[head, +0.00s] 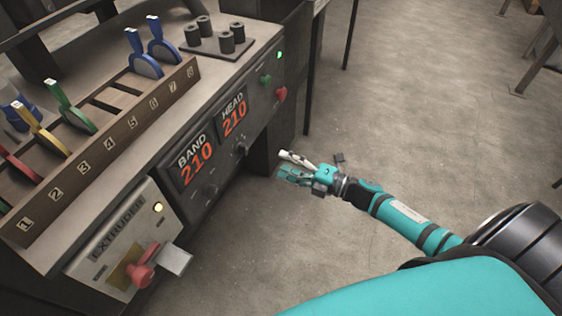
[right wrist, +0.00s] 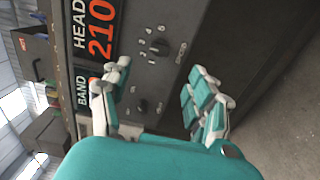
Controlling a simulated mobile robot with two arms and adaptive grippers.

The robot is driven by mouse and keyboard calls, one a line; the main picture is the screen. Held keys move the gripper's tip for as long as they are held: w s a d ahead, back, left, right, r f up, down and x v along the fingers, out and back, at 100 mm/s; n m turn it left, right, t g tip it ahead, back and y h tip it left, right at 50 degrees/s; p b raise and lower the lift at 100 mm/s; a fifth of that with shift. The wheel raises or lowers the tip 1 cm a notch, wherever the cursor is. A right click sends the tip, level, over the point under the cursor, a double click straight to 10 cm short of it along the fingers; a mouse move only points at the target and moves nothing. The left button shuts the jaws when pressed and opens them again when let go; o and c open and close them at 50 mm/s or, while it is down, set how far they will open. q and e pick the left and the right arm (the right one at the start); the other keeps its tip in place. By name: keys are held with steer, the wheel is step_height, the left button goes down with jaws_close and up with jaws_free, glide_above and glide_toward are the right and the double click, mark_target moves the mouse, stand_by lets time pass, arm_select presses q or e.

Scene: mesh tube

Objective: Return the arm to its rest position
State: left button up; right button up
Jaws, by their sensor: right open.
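My right gripper (head: 284,166) is in front of the control panel's lower right part in the head view, over the grey floor. Its fingers are spread and nothing is between them. In the right wrist view the open fingers (right wrist: 160,92) face the panel (right wrist: 165,20), with dark knobs beyond them. My teal right arm (head: 405,217) reaches in from the lower right. My left gripper does not show in either view.
The machine shows BAND (head: 196,166) and HEAD (head: 235,115) displays, both reading 210. An EXTRUDER box (head: 120,240) with a red switch (head: 143,268) is at lower left. Numbered slots hold coloured-handled tools. Open floor (head: 430,110) lies to the right, with table legs beyond.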

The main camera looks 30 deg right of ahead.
stand_by(0.4)
steer(key=s+f+m+g+h, duration=0.3)
steer(key=s+f+m+h, duration=0.3)
steer(key=f+m, duration=0.4)
steer(key=s+f+m+g+h, duration=0.3)
steer(key=s+f+m+h, duration=0.25)
steer(key=f+m, duration=0.4)
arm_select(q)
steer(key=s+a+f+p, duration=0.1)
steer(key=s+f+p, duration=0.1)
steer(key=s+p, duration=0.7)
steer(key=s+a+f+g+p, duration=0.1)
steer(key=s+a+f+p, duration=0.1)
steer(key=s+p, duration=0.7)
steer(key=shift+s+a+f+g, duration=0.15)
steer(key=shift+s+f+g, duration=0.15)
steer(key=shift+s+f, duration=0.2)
arm_select(e)
steer(key=s+f+m+g, duration=0.2)
steer(key=s+f+g, duration=0.1)
steer(key=s, duration=1.2)
steer(key=s+a+f+m+g, duration=0.1)
steer(key=s+f+g, duration=0.3)
steer(key=s, duration=1.1)
steer(key=shift+s+f+m, duration=0.25)
steer(key=shift+f+m, duration=0.1)
steer(key=shift+f, duration=0.2)
steer(key=shift+y, duration=0.25)
